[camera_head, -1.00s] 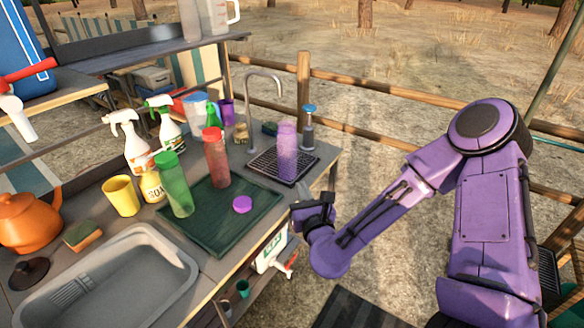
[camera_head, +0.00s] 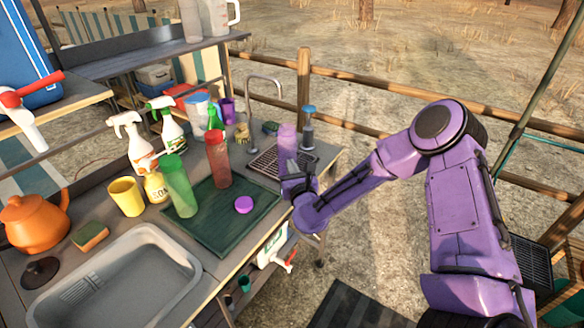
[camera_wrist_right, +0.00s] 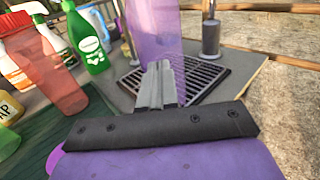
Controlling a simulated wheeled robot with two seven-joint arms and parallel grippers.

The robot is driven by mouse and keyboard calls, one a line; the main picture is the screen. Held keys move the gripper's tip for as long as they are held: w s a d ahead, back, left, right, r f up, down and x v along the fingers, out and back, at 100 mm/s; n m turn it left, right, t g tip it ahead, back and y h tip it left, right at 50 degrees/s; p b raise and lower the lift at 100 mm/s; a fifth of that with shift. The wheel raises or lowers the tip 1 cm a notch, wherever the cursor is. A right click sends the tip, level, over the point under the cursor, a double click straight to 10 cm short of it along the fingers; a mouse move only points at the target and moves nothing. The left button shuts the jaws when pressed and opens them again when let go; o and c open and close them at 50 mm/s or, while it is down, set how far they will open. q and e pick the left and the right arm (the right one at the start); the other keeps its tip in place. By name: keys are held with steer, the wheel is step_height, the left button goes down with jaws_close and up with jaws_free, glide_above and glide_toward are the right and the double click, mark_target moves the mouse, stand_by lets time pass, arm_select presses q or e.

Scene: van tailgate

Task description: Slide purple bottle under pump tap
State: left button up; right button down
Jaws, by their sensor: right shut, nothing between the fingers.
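The translucent purple bottle (camera_head: 287,138) stands upright on the black drain grate, partly hidden by my right gripper in the head view. In the right wrist view the bottle (camera_wrist_right: 153,32) rises just ahead of the fingertips. My right gripper (camera_head: 292,172) is shut and empty, its fingertips at the bottle's near side; I cannot tell whether they touch it. The curved metal pump tap (camera_head: 266,80) arches beside the grate, with a blue-topped pump (camera_head: 308,125) to the right. The drain grate (camera_wrist_right: 205,80) also shows in the right wrist view. My left gripper is not in view.
A green tray (camera_head: 213,232) holds a red bottle (camera_head: 217,160), a green bottle (camera_head: 178,187) and a purple lid (camera_head: 243,204). Spray bottles, a yellow cup (camera_head: 126,196) and a grey basin (camera_head: 140,280) stand to the left. The counter's right edge is close to the grate.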

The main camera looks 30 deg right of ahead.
mark_target(285, 152)
steer(key=b+x, duration=0.4)
steer(key=x, duration=0.1)
steer(key=b+x, duration=0.2)
steer(key=x, duration=0.1)
steer(key=shift+f+b, duration=0.3)
steer(key=shift+f, duration=0.1)
steer(key=shift+w+d+r, duration=0.1)
steer(key=shift+w+r, duration=0.1)
steer(key=shift+r, duration=0.2)
steer(key=shift+s, duration=0.15)
steer(key=v, duration=0.1)
steer(key=b+v, duration=0.1)
steer(key=v, duration=0.1)
steer(key=shift+f, duration=0.25)
steer(key=b+v, duration=0.2)
steer(key=v, duration=0.8)
steer(key=shift+r, duration=0.2)
steer(key=shift+s, duration=0.4)
